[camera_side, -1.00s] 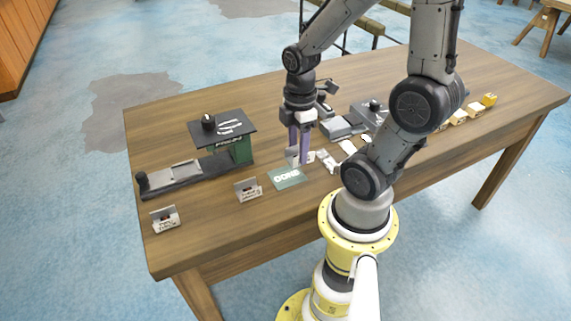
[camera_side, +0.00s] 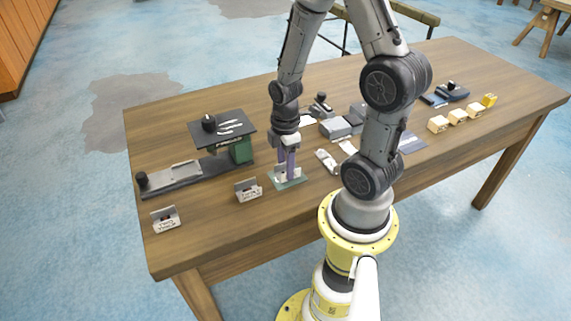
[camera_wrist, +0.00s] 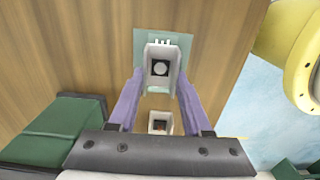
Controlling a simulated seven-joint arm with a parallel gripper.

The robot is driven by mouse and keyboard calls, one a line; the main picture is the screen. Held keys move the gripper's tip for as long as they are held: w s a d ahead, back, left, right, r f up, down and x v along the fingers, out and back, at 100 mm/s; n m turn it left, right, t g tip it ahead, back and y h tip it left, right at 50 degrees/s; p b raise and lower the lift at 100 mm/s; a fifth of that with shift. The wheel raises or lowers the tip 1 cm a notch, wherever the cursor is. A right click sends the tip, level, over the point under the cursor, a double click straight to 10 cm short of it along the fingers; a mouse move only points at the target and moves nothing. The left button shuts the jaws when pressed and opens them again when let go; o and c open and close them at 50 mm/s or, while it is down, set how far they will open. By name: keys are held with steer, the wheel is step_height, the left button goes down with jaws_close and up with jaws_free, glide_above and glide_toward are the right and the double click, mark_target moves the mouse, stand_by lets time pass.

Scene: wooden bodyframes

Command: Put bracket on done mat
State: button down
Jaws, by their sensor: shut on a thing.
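My gripper (camera_side: 287,168), with purple fingers, is over the small grey-green done mat (camera_side: 299,181) near the table's front edge. It is shut on a light grey bracket (camera_side: 280,173). In the wrist view, the bracket (camera_wrist: 160,84) sits between the two fingertips (camera_wrist: 160,72), its dark round hole facing up. The mat (camera_wrist: 144,40) shows behind and around the bracket's far end. The bracket is over the mat, at or very near its surface; I cannot tell if it touches. The mat's lettering is mostly hidden.
Two other labelled brackets stand to the left, one close to the mat (camera_side: 248,190) and one near the left corner (camera_side: 165,220). A green press-like fixture (camera_side: 238,148) stands behind them. Yellowish blocks (camera_side: 458,116) line the right. Small white parts (camera_side: 326,160) lie right of the mat.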

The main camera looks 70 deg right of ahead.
steer(key=shift+f, duration=0.2)
steer(key=shift+c, duration=1.7)
jaws_free()
steer(key=shift+r, duration=0.1)
step_height(320, 180, up, 12)
steer(key=s+a+r+m+t, duration=0.4)
steer(key=a+r+m+t, duration=0.1)
steer(key=a+r+m, duration=0.4)
steer(key=shift+a+r+t, duration=0.3)
steer(key=shift+a+r, duration=0.5)
steer(key=shift+a, duration=0.35)
